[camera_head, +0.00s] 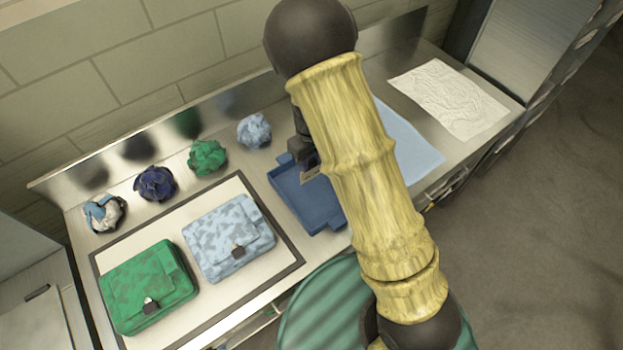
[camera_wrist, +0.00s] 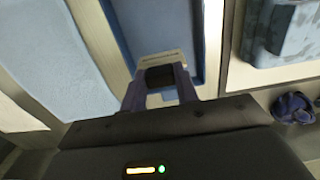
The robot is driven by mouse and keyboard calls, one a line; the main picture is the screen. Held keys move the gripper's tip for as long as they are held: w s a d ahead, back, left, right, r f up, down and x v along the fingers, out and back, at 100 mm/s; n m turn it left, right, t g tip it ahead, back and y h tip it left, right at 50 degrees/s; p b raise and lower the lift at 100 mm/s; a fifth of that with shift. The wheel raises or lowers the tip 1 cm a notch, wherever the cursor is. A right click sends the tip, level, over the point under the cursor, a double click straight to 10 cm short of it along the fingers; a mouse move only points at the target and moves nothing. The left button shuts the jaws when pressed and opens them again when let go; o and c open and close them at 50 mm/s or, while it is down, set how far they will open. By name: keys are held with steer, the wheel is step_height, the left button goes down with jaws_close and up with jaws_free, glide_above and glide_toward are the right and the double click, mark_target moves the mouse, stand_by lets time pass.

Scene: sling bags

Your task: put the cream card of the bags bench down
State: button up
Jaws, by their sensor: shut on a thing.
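The cream card shows as a small pale edge (camera_head: 310,173) at my gripper (camera_head: 304,160) in the head view, mostly hidden by the jaws and my arm. In the wrist view my gripper (camera_wrist: 160,80) is shut on the cream card (camera_wrist: 158,57), whose pale strip shows just past the fingertips. The gripper is over the blue tray (camera_head: 318,220), which also shows in the wrist view (camera_wrist: 207,40). I cannot tell whether the card touches the tray floor.
A dark-framed cream mat (camera_head: 215,291) holds a green bag (camera_head: 148,287) and a light blue bag (camera_head: 230,238). Several crumpled cloths, one of them green (camera_head: 207,158), line the back. A light blue sheet (camera_head: 415,150) and a wrinkled white sheet (camera_head: 450,100) lie to the right.

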mark_target(311, 169)
steer(key=f, duration=0.3)
steer(key=shift+s+a+f, duration=0.1)
steer(key=shift+s+a, duration=0.1)
steer(key=shift+a, duration=0.05)
steer(key=shift+d, duration=0.2)
steer(key=shift+s+f+p, duration=0.1)
steer(key=shift+f+p, duration=0.3)
steer(key=shift+f, duration=0.1)
steer(key=shift+f+p, duration=0.35)
steer(key=shift+f, duration=1.2)
steer(key=shift+f, duration=0.15)
steer(key=o, duration=1)
